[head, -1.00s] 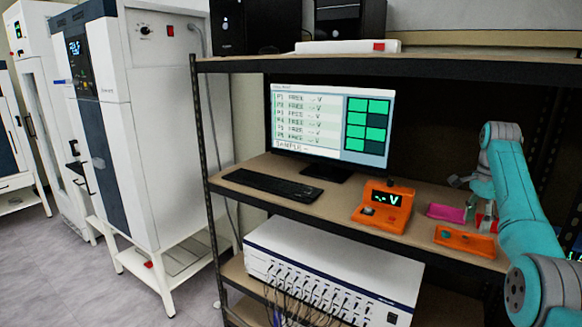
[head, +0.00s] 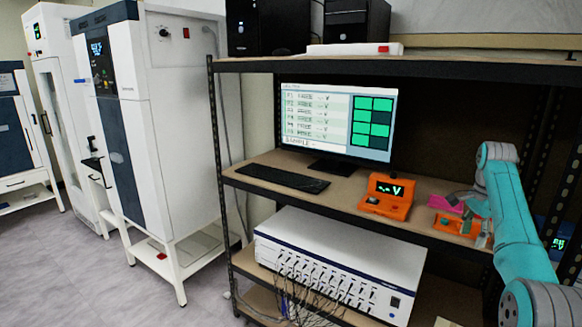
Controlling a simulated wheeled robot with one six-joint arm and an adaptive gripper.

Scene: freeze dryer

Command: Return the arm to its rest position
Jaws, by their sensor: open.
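My teal and grey arm (head: 512,205) reaches up at the right side of the head view, in front of the shelf. My gripper (head: 484,240) hangs below the arm's grey upper joint, at the right end of the middle shelf board. It is small and partly hidden by the arm. It is open, and I see nothing held in it. It is just right of an orange tray (head: 452,226) and a pink piece (head: 445,204); whether it touches them I cannot tell.
The middle shelf board (head: 345,205) also carries a monitor (head: 335,122), a keyboard (head: 282,179) and an orange meter (head: 386,196). A white cabled instrument (head: 335,265) stands below. The shelf's upright is close to my arm. White cabinets (head: 165,130) stand left; the floor (head: 100,270) there is clear.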

